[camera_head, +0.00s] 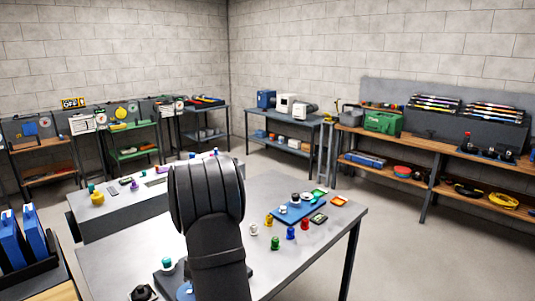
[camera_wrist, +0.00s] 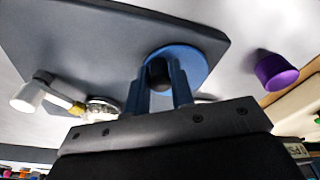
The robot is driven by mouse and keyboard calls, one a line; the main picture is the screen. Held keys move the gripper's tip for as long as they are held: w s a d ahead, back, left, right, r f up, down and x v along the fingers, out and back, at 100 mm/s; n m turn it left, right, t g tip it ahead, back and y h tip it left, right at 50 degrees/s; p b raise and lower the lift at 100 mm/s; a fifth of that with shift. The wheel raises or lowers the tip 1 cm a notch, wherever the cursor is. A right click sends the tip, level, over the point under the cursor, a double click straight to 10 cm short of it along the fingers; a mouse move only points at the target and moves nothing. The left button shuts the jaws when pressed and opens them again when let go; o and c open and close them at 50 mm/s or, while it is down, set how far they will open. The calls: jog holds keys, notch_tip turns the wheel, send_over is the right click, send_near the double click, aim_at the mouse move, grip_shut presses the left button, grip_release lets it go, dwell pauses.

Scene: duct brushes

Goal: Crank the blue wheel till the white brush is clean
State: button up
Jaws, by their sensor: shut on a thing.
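The blue wheel (camera_wrist: 190,57) is a flat round disc on a dark grey plate (camera_wrist: 95,42) in the wrist view. A black crank knob (camera_wrist: 159,74) stands on the disc. My gripper (camera_wrist: 161,80) is shut on the knob, one finger on either side. A pale, ridged round thing (camera_wrist: 102,109), perhaps the white brush, shows left of my fingers, partly hidden by my gripper body. I cannot tell how clean it is. In the head view my arm covers most of this; only a sliver of the blue wheel (camera_head: 185,291) shows.
A white cylinder on a bracket (camera_wrist: 28,97) stands left of the plate, and a purple piece (camera_wrist: 277,70) right of it. Several coloured pegs and a blue tray (camera_head: 299,211) are on the table (camera_head: 335,232) right of my arm. The table's right front is clear.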

jog(key=shift+w+a, duration=0.15)
jog(key=shift+w, duration=0.4)
jog(key=shift+w, duration=0.1)
jog(key=shift+w+a, duration=0.35)
jog(key=shift+a, duration=0.15)
jog(key=shift+w+a, duration=0.3)
jog(key=shift+a, duration=0.25)
